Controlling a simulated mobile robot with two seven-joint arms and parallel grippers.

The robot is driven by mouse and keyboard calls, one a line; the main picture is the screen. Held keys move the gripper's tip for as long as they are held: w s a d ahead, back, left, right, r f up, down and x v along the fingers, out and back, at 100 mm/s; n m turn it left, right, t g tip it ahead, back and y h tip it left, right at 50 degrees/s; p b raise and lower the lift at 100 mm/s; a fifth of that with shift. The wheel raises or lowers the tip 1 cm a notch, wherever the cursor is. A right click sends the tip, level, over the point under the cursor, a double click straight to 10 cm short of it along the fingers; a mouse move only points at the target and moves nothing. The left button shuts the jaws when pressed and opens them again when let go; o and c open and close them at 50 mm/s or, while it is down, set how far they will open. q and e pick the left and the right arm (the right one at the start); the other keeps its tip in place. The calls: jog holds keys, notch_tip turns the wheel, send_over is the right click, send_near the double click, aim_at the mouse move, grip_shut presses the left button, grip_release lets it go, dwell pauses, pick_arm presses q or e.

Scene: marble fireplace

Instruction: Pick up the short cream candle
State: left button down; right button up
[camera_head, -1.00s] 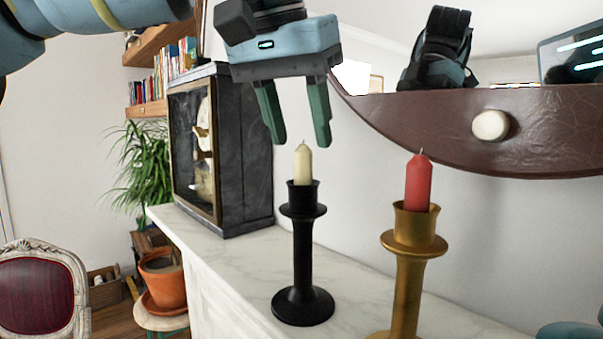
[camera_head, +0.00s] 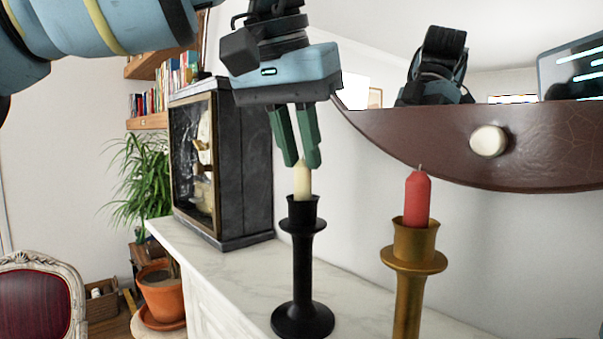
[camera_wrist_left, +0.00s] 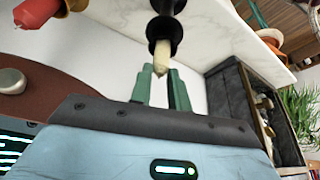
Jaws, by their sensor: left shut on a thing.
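The short cream candle (camera_head: 302,181) stands upright in a black candlestick (camera_head: 302,265) on the white marble mantel. My left gripper (camera_head: 303,163) points down from above, and its green fingers are shut on the top of the candle. In the left wrist view the cream candle (camera_wrist_left: 162,56) shows between and beyond the fingertips (camera_wrist_left: 160,72), with its lower end still in the black holder (camera_wrist_left: 160,30). The candle's tip is partly hidden by the fingers in the head view. My right gripper is not in view.
A red candle (camera_head: 417,198) in a gold candlestick (camera_head: 411,262) stands close on the right. A dark framed case (camera_head: 245,160) stands on the mantel (camera_head: 250,264) to the left. A brown mirror frame (camera_head: 440,140) is on the wall behind.

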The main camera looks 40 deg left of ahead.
pick_arm(q)
jog(key=shift+r, duration=0.1)
jog(key=shift+r, duration=0.6)
jog(key=s+d+r+p, duration=0.1)
jog(key=s+d, duration=0.2)
jog(key=s, duration=0.4)
jog(key=s+d+r+p, duration=0.1)
jog(key=s+d+r, duration=0.1)
jog(key=s+d, duration=0.2)
jog(key=s, duration=0.3)
jog(key=shift+s+r, duration=0.15)
jog(key=shift+r, duration=0.15)
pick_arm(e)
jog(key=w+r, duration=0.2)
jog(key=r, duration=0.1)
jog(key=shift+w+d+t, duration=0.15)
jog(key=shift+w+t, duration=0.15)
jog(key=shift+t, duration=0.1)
pick_arm(q)
jog(key=shift+d, duration=0.1)
